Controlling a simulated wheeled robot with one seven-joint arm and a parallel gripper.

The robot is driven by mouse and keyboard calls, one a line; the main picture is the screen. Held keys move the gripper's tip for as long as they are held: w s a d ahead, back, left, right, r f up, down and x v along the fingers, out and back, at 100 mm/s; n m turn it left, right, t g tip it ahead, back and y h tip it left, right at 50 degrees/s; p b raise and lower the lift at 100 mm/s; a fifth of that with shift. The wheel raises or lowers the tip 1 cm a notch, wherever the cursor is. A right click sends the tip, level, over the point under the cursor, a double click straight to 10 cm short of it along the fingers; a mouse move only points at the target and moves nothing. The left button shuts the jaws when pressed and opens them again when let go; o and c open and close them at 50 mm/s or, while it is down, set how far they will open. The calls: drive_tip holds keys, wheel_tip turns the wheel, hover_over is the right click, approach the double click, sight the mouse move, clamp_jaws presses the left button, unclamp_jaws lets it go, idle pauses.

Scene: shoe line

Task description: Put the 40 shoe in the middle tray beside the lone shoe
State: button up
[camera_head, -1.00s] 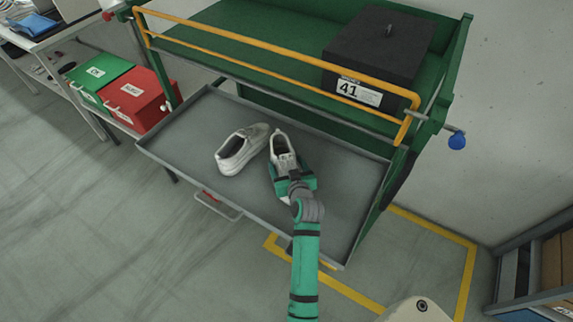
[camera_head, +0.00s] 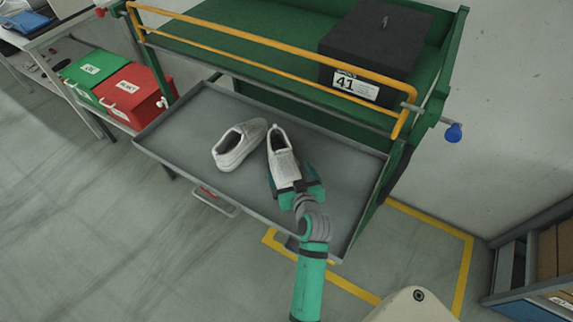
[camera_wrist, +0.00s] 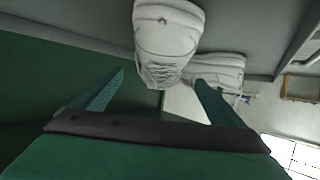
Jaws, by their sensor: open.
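Two white shoes rest side by side in the grey pull-out tray (camera_head: 190,120). The left shoe (camera_head: 238,146) lies slightly angled; the right shoe (camera_head: 282,158) is beside it with a small gap. No size mark is readable on either. My gripper (camera_head: 296,186) is at the near end of the right shoe, with its teal fingers spread. In the wrist view my gripper (camera_wrist: 155,95) is open, and the right shoe (camera_wrist: 165,40) shows ahead of and between the fingertips, clear of both. The left shoe (camera_wrist: 218,72) shows partly behind it.
A black box labelled 41 (camera_head: 358,88) stands on the green shelf (camera_head: 240,50) above, behind a yellow rail (camera_head: 270,70). Green (camera_head: 92,72) and red (camera_head: 135,95) boxes stand at the left. The tray's right part is bare. Yellow tape marks the floor.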

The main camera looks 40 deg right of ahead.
drive_tip(key=shift+v, duration=1.6)
